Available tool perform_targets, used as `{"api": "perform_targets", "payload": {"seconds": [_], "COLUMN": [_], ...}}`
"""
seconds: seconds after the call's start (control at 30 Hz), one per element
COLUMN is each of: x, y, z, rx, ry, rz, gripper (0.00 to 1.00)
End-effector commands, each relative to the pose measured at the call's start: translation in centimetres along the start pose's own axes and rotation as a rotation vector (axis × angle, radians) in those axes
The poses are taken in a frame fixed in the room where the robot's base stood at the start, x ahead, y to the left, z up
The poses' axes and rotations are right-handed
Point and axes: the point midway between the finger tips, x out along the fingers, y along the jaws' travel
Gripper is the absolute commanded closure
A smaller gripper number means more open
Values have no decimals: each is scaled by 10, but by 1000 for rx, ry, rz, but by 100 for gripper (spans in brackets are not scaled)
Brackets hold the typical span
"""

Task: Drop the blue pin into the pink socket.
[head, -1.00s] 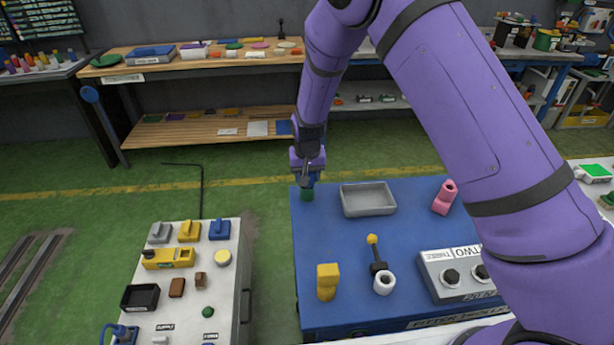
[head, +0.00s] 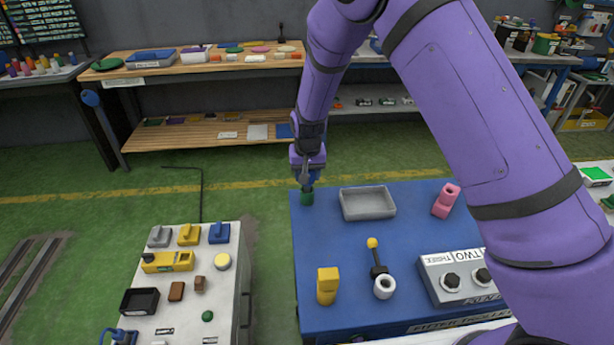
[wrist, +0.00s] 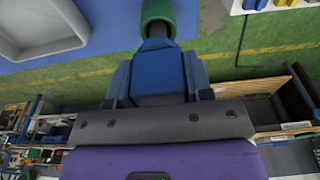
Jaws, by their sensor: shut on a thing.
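The blue pin (wrist: 158,72) is between the jaws of my gripper (head: 307,178), which is shut on it. In the wrist view, a dark part of the pin reaches toward the round green socket (wrist: 157,10). In the head view, the green socket (head: 307,197) is at the far left corner of the blue table, directly below my gripper. I cannot tell whether the pin's tip is inside it or just above it. The pink socket (head: 444,203) stands on the right part of the table, beyond the grey tray and apart from my gripper.
The grey tray (head: 367,214) lies between the green and pink sockets. A yellow block (head: 327,293), a yellow-knobbed lever (head: 373,243) beside a white ring (head: 384,288), and a grey switch box (head: 456,281) are nearer. A white-topped cabinet (head: 180,290) stands to the left.

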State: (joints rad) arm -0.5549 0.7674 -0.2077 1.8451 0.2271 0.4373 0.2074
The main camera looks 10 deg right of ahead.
Motion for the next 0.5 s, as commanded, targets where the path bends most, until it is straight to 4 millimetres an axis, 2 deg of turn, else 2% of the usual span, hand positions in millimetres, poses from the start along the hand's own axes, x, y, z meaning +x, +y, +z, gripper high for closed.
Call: {"api": "perform_targets", "payload": {"seconds": [0.5], "x": [-20], "y": [0], "z": [-3], "rx": [1], "ry": [1], "rz": [-1], "gripper": [82]}}
